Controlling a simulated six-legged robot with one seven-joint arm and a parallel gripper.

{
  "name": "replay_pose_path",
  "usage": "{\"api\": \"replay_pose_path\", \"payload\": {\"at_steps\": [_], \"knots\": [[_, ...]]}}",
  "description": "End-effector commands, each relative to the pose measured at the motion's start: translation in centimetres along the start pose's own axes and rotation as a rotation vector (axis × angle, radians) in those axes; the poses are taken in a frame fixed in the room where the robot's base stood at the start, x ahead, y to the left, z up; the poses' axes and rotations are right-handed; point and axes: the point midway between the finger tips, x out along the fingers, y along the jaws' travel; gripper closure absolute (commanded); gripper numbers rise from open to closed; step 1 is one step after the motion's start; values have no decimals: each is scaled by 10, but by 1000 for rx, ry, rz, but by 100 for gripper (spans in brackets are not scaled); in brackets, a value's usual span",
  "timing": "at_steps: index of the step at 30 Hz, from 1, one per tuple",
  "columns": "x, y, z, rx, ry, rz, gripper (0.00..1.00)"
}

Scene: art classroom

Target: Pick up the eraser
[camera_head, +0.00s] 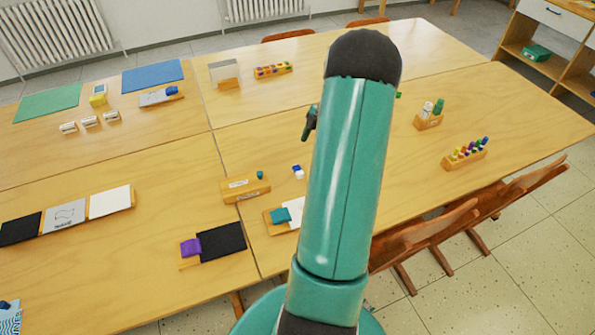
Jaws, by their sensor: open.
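A small white and blue block (298,172), which looks like the eraser, lies on the table (225,165) left of my arm, near the middle of the picture. My gripper (309,128) shows only in part as a dark shape at the left edge of my arm, above the block in the picture. It is open, and I see nothing held in it. My teal arm hides the table area just to the right of the block.
A wooden box (246,188) with a small teal piece stands left of the block. A tray with a teal block (280,215) is below it. A purple block (190,248) sits by a black sheet. Pen holders (465,154) stand at right. Chairs (425,238) line the near edge.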

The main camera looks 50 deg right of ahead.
Motion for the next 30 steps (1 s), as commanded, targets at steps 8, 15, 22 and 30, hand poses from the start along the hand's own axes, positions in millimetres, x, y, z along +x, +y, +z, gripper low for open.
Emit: {"api": "replay_pose_path", "payload": {"at_steps": [8,15,22,30], "knots": [[45,0,0,1,-1,-1,29],[63,1,-2,1,-1,-2,29],[97,3,-3,2,0,-1,29],[101,4,-2,2,-3,2,29]]}}
